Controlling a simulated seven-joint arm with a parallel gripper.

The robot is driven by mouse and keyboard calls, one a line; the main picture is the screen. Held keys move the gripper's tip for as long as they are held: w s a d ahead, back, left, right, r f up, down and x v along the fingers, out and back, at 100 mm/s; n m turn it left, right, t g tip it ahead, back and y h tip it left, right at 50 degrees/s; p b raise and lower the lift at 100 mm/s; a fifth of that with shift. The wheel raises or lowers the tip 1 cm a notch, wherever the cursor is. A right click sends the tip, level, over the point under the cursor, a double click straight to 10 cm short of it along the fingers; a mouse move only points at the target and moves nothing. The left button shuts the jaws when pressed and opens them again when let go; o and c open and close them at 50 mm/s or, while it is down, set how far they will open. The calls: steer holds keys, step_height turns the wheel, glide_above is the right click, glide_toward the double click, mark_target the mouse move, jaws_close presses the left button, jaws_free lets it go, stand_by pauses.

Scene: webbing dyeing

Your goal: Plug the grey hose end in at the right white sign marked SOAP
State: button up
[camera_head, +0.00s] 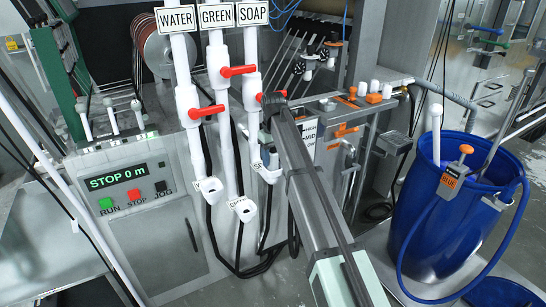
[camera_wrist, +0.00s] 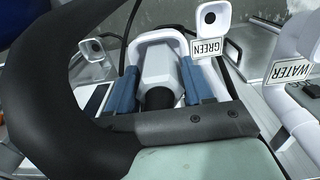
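In the wrist view, my gripper (camera_wrist: 160,70) has its two blue-padded fingers on either side of a pale grey hose end (camera_wrist: 157,72), shut on it. A dark part shows between the fingers, and a thick black hose (camera_wrist: 40,75) curves across the left foreground. A pale rim shows around the far tip; I cannot tell whether it belongs to an outlet. In the head view, my arm covers the gripper and hose end. The SOAP sign (camera_head: 254,13) tops the right white pipe, whose lower outlet (camera_head: 269,174) is beside my arm.
The GREEN outlet (camera_head: 243,209) and WATER outlet (camera_head: 208,187) stand close to the left. Red valve handles (camera_head: 238,71) stick out from the pipes. A control panel (camera_head: 125,185) is at left, and a blue barrel (camera_head: 435,220) with a blue hose is at right.

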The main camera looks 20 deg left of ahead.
steer(key=o, duration=0.4)
steer(key=shift+o, duration=0.2)
